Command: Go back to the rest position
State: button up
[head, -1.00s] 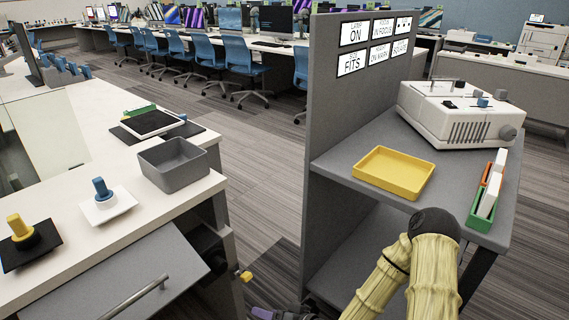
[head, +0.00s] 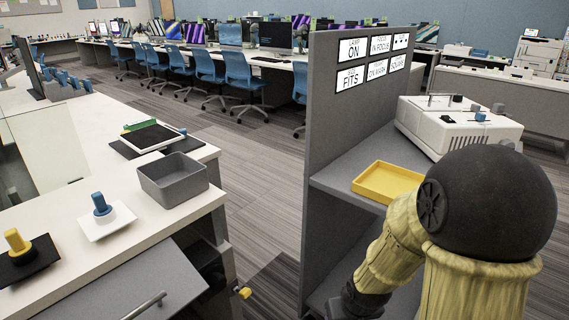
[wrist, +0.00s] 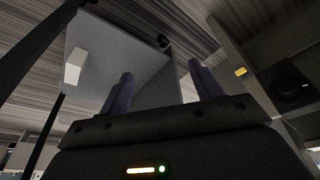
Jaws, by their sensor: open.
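My gripper shows in the wrist view (wrist: 160,78), its two dark purple fingers apart with nothing between them. In the head view my gripper is not visible. My bent yellow arm with its large black joint fills the lower right of the head view and covers part of the grey shelf unit.
A grey shelf unit (head: 345,170) carries a yellow tray (head: 388,180) and a white machine (head: 455,125). On the left, a white counter (head: 120,185) holds a grey bin (head: 173,180) above a drawer (head: 130,290) that stands pulled out. Striped floor lies between them.

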jog(key=s+r+p, duration=0.2)
jog(key=r+p, duration=1.3)
jog(key=r, duration=0.4)
jog(key=s+d+r+m+p, duration=0.1)
jog(key=s+r+p, duration=0.1)
jog(key=r+p, duration=1.4)
notch_tip(320, 180, up, 3)
jog(key=shift+s+m+g, duration=0.3)
jog(key=shift+s, duration=0.05)
jog(key=shift+c, duration=0.2)
